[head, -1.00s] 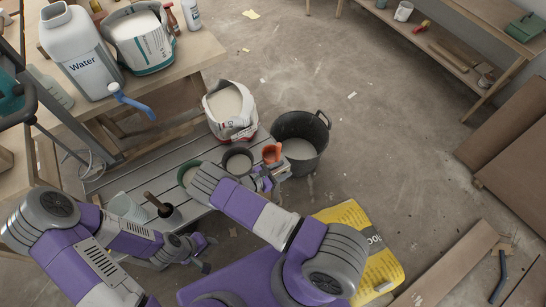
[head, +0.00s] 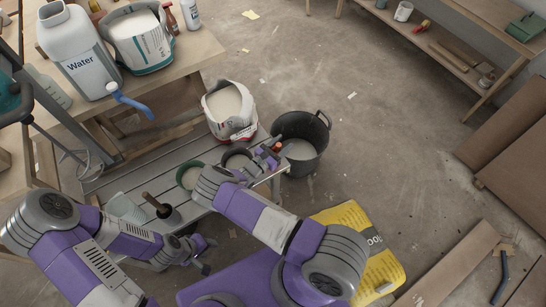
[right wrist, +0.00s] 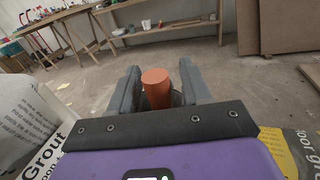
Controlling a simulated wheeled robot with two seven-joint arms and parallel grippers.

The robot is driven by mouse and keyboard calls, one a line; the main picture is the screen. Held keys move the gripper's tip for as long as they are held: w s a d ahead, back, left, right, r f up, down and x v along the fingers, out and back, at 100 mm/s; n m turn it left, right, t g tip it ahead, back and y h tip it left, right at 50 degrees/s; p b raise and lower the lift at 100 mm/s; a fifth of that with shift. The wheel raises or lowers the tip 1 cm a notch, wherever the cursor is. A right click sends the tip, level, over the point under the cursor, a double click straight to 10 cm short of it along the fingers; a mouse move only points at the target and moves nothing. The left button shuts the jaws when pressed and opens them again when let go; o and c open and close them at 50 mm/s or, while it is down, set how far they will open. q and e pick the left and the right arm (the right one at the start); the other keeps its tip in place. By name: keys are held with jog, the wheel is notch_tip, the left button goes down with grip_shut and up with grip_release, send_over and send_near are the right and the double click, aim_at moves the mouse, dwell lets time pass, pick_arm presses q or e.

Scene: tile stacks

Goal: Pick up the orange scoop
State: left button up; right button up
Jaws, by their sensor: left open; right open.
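The orange scoop (right wrist: 156,88) shows in the right wrist view as a round orange end between the two dark fingers of my right gripper (right wrist: 160,82). The fingers are open on either side of it. In the head view my right gripper (head: 270,156) is at the right end of the slatted bench and hides most of the scoop; only a little orange shows. My left gripper (head: 205,256) is open and empty, low at the front of the bench, away from the scoop.
A black bucket (head: 313,140) stands right beside the bench (head: 112,178). An open white bag (head: 229,108) sits behind my right gripper. Dark and green-rimmed pots and a trowel-like tool (head: 160,206) are on the bench. A yellow bag (head: 352,225) lies at the front right.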

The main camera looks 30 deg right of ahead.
grip_shut()
jog(key=shift+r, duration=0.1)
dwell(0.3)
